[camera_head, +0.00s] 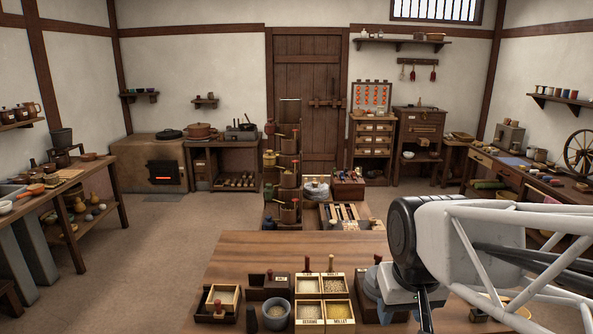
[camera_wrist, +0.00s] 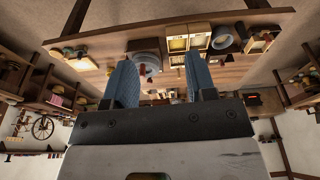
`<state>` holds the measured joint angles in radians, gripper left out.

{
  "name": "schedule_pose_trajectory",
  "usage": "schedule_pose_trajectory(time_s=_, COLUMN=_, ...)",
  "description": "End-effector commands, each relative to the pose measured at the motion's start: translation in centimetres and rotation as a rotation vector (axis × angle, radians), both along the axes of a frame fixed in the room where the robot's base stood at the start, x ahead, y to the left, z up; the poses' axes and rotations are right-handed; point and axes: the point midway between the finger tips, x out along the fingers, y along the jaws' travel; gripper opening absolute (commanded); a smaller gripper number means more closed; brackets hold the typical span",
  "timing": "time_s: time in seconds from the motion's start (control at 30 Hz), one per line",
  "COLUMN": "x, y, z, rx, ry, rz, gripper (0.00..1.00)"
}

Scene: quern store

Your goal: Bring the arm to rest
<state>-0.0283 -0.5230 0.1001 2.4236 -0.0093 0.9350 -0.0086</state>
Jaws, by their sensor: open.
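My arm reaches in from the right in the head view, over the right part of the wooden table (camera_head: 250,250). Its white wrist hides part of the tabletop. My gripper (camera_wrist: 160,75) shows two blue-grey padded fingers standing well apart, with nothing held between them. In the wrist view the room appears upside down, and the table (camera_wrist: 120,45) with its boxes lies beyond the fingertips. A dark finger (camera_head: 425,310) points downward in the head view. A round grey object (camera_wrist: 147,57) shows between the fingers in the wrist view, apart from them as far as I can tell.
A divided box of grains (camera_head: 323,312), a grey mortar (camera_head: 276,314) and a small wooden tray (camera_head: 218,310) stand at the table's front.

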Motion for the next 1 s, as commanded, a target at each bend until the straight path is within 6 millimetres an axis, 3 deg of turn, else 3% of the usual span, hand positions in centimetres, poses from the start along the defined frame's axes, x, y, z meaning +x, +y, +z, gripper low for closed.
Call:
schedule_pose_trajectory(time_s=0.5, x=10.2, y=2.9, z=0.5, rx=-0.008, ry=0.041, rz=0.091, gripper=0.51)
schedule_pose_trajectory(time_s=1.0, x=19.9, y=6.7, z=-1.0, rx=-0.015, ry=0.077, rz=0.179, gripper=0.51)
